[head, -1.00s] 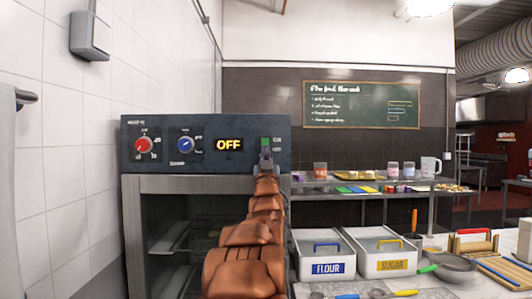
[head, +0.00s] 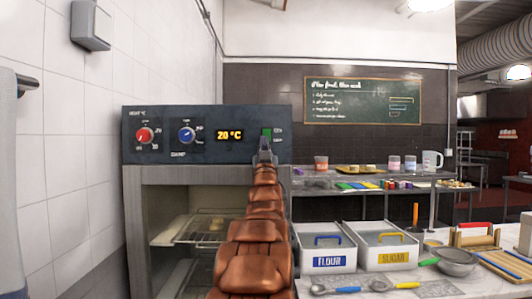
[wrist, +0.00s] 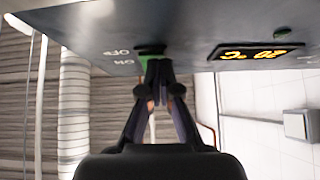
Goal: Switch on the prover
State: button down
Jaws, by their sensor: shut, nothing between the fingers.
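The prover (head: 205,150) stands ahead, with a dark panel across its top. Its display (head: 230,135) reads 20 °C in orange, and its inside is lit. A green switch (head: 266,134) sits at the panel's right, marked with small lettering beside it. My gripper (head: 265,152) is shut and empty, its fingertips at the switch's lower part and hiding some of it. In the wrist view, the fingertips (wrist: 156,62) meet the green switch (wrist: 151,49), and the display (wrist: 257,52) shows upside down.
A red knob (head: 144,135) and a blue knob (head: 186,135) are on the panel's left. Flour (head: 327,262) and sugar (head: 390,257) bins stand on the counter to the right. A tiled wall is close on the left.

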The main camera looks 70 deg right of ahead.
jog(key=shift+a, duration=0.1)
jog(key=shift+s+a+f+b, duration=0.15)
jog(key=shift+s+a+b, duration=0.05)
jog(key=shift+a+b, duration=0.25)
jog(key=b+v, duration=0.4)
jog(key=v, duration=0.8)
jog(key=shift+b, duration=0.35)
jog(key=shift+f, duration=0.15)
